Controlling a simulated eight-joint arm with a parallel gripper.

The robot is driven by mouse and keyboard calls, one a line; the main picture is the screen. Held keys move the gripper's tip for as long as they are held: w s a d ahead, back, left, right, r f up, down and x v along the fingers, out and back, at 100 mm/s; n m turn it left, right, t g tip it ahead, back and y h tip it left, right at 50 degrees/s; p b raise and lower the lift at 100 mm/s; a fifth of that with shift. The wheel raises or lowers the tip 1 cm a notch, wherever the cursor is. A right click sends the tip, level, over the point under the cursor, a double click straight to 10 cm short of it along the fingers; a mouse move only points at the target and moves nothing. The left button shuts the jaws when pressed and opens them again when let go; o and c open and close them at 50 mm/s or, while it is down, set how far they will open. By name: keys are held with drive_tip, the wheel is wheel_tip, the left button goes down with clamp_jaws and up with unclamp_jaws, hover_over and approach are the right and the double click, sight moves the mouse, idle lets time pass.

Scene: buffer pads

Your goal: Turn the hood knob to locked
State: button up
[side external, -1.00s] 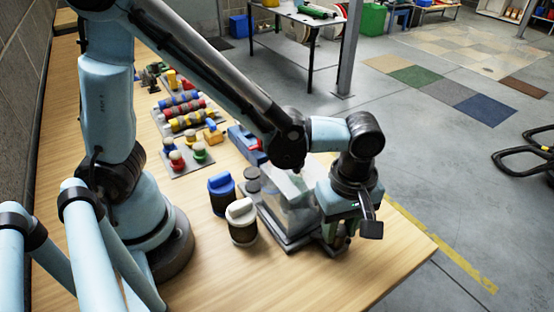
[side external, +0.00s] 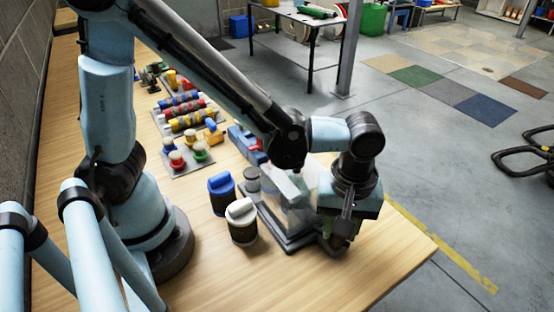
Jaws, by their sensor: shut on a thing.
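A clear hood box (side external: 300,214) stands on a dark base (side external: 268,226) near the table's front right. My gripper (side external: 338,240) points down at the right side of the hood, low by the base. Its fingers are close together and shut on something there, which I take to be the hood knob. The knob itself is hidden behind the fingers and wrist, so its setting cannot be read.
A blue-lidded jar (side external: 221,193) and a white-lidded jar (side external: 241,221) stand left of the hood. A small grey-lidded pot (side external: 252,179) is just behind. Coloured knobs (side external: 188,153) and ribbed rolls (side external: 183,112) lie farther back. The wooden table's front (side external: 330,285) is clear.

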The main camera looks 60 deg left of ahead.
drive_tip(key=o, duration=1)
drive_tip(key=shift+o, duration=0.2)
drive_tip(key=shift+r, duration=0.15)
wheel_tip(320, 180, up, 12)
